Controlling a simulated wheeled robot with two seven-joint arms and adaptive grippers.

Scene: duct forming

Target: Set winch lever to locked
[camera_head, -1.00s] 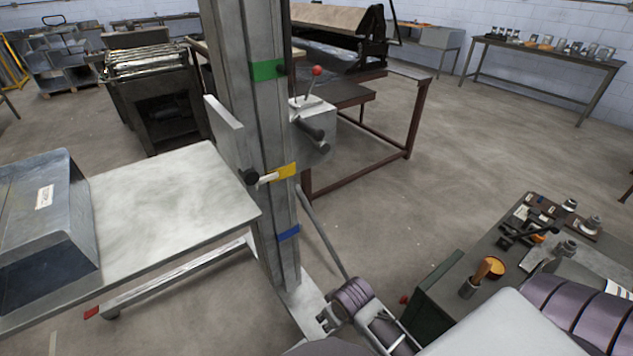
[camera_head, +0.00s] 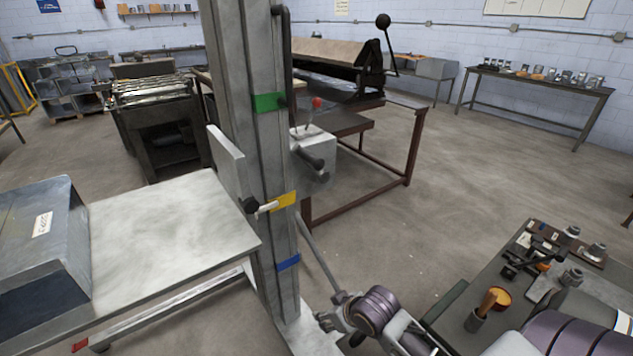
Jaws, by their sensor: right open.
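The winch (camera_head: 318,158) is a grey box with a dark cylindrical grip, mounted on the right side of the tall grey post (camera_head: 238,60). A short lever with a red ball knob (camera_head: 317,103) rises from its top, leaning slightly right. I cannot read any locked marking. My right gripper (camera_head: 332,308) is low in the picture, near the foot of the post, well below and apart from the lever. It is open and holds nothing that I can see. My left gripper is out of view.
Left of the post is a grey table (camera_head: 165,225) carrying a metal bin (camera_head: 42,240). A tool bench (camera_head: 520,285) stands at lower right, near my right arm. A brown-framed stand (camera_head: 412,150) is behind the winch. Floor between stand and bench is clear.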

